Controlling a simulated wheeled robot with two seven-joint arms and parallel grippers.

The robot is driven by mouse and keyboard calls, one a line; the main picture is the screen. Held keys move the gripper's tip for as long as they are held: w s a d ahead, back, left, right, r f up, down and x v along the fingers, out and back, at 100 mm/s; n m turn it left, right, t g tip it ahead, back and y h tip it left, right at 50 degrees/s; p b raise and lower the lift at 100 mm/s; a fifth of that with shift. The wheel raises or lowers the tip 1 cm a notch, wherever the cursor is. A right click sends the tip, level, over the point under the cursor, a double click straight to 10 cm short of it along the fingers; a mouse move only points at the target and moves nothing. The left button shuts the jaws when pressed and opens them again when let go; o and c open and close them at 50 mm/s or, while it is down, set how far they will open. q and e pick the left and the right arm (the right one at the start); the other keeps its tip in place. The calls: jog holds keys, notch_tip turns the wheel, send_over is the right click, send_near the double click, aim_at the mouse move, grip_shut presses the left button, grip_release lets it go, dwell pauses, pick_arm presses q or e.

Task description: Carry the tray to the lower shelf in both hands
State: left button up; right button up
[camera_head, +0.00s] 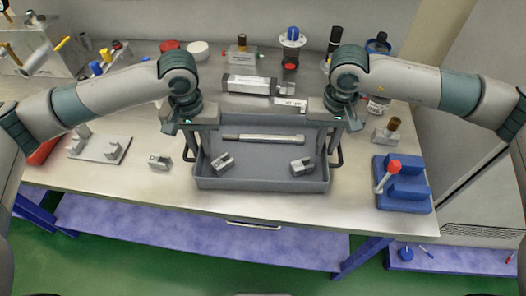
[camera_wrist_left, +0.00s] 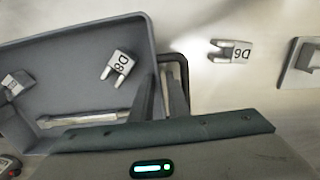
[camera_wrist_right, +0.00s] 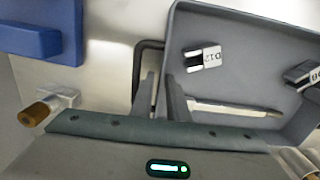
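The grey tray (camera_head: 261,184) sits on the workbench near its front edge, a dark loop handle at each end. It holds a long metal rod (camera_head: 264,137) and two small metal clips, D8 (camera_wrist_left: 117,67) and D12 (camera_wrist_right: 203,58). My left gripper (camera_head: 195,150) points down at the tray's left end; in its wrist view the fingers (camera_wrist_left: 162,80) stand apart beside the handle (camera_wrist_left: 183,65). My right gripper (camera_head: 328,147) does the same at the right end; its fingers (camera_wrist_right: 160,85) look apart beside the handle (camera_wrist_right: 138,60). Contact with the tray is unclear.
A blue holder with a red-topped lever (camera_head: 404,188) stands to the right. A loose D6 clip (camera_head: 160,162) and a metal plate (camera_head: 100,149) lie to the left. Bottles and valves crowd the back.

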pick_arm(q)
grip_shut()
pick_arm(e)
grip_shut()
pick_arm(q)
jog(key=shift+r, duration=0.2)
pick_arm(e)
jog(key=shift+r, duration=0.25)
